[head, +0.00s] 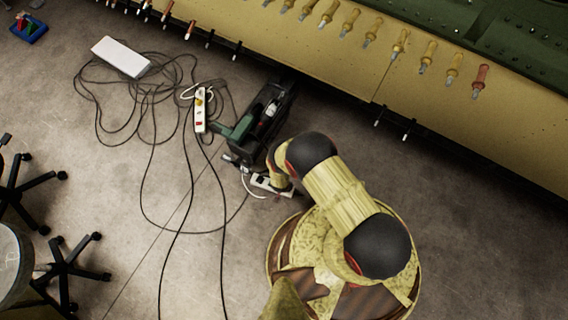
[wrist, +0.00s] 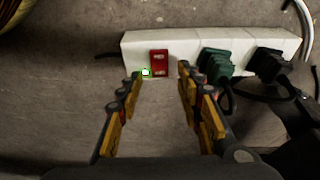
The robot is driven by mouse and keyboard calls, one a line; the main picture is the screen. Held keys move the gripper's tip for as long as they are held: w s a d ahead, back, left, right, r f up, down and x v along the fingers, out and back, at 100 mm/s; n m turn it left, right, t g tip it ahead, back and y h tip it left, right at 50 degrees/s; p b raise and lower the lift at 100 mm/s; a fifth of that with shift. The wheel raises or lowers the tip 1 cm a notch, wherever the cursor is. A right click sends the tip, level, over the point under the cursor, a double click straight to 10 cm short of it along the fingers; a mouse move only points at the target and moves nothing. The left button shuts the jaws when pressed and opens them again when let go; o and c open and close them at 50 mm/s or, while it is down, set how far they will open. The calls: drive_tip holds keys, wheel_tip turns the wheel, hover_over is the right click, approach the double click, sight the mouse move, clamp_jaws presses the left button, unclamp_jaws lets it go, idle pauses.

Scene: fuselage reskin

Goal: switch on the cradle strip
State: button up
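A white power strip (wrist: 135,50) lies on the floor across the top of the wrist view. It carries a red rocker switch (wrist: 159,62), a green plug (wrist: 215,66) and a black plug (wrist: 270,62). A small bright green light (wrist: 145,72) shows at its lower edge by the left fingertip. My gripper (wrist: 161,76) is open and empty, its fingertips apart just in front of the red switch, one on each side. I cannot tell whether they touch the strip. In the head view the strip (head: 262,183) is partly hidden by my arm.
A second white strip (head: 200,122) with yellow and red parts lies among loose cables (head: 150,110). A black tool case (head: 262,118) stands close behind my gripper. A white box (head: 120,57) is at upper left. The long yellow structure (head: 350,70) bounds the upper right. Chair bases stand at left.

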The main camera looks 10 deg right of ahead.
drive_tip(key=v, duration=1.1)
idle(0.6)
